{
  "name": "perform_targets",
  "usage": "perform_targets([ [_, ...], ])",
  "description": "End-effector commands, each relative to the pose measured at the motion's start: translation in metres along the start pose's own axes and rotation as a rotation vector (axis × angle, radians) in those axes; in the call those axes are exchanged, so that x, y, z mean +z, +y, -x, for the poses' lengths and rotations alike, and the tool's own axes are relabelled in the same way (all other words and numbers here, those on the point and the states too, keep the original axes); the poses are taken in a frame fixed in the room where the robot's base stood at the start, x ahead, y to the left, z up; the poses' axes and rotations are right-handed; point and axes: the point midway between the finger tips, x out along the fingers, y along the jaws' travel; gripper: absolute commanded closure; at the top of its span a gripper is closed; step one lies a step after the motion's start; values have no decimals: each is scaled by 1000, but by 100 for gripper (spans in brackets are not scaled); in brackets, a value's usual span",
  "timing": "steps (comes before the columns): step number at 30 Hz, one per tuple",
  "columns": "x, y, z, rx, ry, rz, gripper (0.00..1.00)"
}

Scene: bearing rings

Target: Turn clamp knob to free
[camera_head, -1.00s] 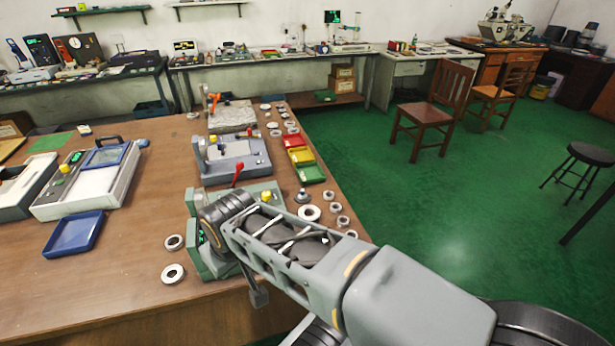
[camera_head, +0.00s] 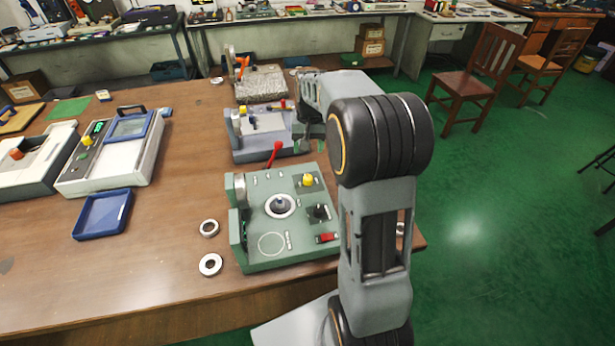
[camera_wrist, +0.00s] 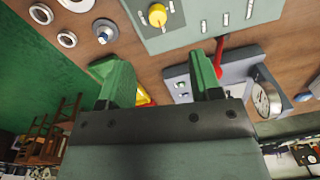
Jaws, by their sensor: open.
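The pale green fixture (camera_head: 262,252) stands at the near right of the table. It carries a yellow knob (camera_head: 308,180), a black knob (camera_head: 318,213), a red switch (camera_head: 328,237) and a ring around a central post (camera_head: 279,206). I cannot tell which knob is the clamp knob, nor read its setting. In the wrist view, the yellow knob (camera_wrist: 157,15) and red lever (camera_wrist: 219,55) lie beyond the fingertips. My gripper (camera_wrist: 162,68) is open and empty, apart from both, and mostly hidden by my arm in the head view.
A grey device (camera_head: 262,146) with a dial gauge (camera_wrist: 265,100) stands behind the fixture, close to my gripper. Two loose rings (camera_head: 209,228) (camera_head: 210,264) lie left of the fixture.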

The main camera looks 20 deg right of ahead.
Motion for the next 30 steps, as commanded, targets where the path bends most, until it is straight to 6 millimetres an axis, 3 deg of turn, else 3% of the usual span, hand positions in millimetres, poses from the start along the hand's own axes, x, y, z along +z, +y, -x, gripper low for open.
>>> perform_targets([
  [6,-19,7,-21,1,-31,-34,42],
  [21,-16,5,-110,1,-35,-32,42],
  [30,-16,5,-144,1,-31,-32,42],
])
